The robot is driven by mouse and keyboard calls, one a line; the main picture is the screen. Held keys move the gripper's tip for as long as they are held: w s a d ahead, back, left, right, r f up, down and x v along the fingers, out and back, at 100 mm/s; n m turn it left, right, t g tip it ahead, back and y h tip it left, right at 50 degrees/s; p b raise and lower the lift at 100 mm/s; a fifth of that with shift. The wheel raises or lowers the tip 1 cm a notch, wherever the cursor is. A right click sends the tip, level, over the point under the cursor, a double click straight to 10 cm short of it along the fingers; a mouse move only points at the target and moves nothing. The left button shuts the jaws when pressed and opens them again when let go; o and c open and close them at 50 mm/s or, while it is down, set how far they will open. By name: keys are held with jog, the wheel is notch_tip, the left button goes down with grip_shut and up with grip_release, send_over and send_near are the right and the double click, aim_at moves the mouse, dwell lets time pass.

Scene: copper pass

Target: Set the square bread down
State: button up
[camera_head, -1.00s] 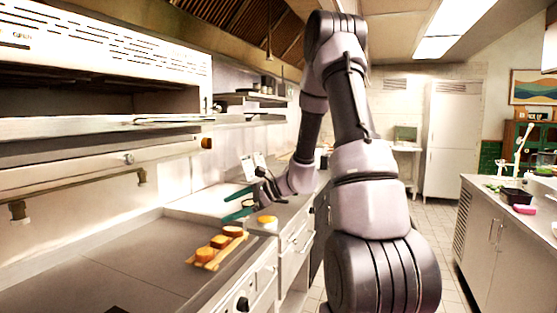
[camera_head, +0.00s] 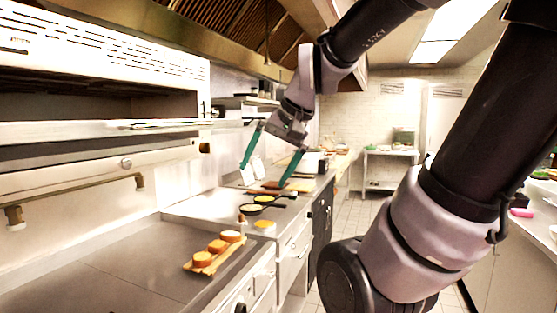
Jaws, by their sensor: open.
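My gripper (camera_head: 263,176) is open, with its two green fingers spread wide and pointing down. It is raised over the far part of the counter, and I see nothing between the fingers. Several toasted bread pieces (camera_head: 217,246) lie in a row on a small wooden board (camera_head: 205,268) on the near counter. A yellow-orange item (camera_head: 265,224) lies on a pale base near the counter's front edge. It is too small to tell whether it is the square bread. A flat brown item (camera_head: 277,185) lies beyond the pans, close to the right fingertip in the picture.
Two dark pans (camera_head: 262,208) with yellow contents stand on the counter below my gripper. A small brown-and-white item (camera_head: 241,220) stands left of them. The near steel counter (camera_head: 120,270) is mostly bare. An oven-like unit (camera_head: 100,80) overhangs at left. The aisle floor runs at right.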

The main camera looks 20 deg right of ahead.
jog(key=shift+s+d+r+n+t+h, duration=0.55)
jog(key=shift+s+d+r+t, duration=0.25)
jog(key=shift+s+d+r, duration=0.2)
dwell(0.7)
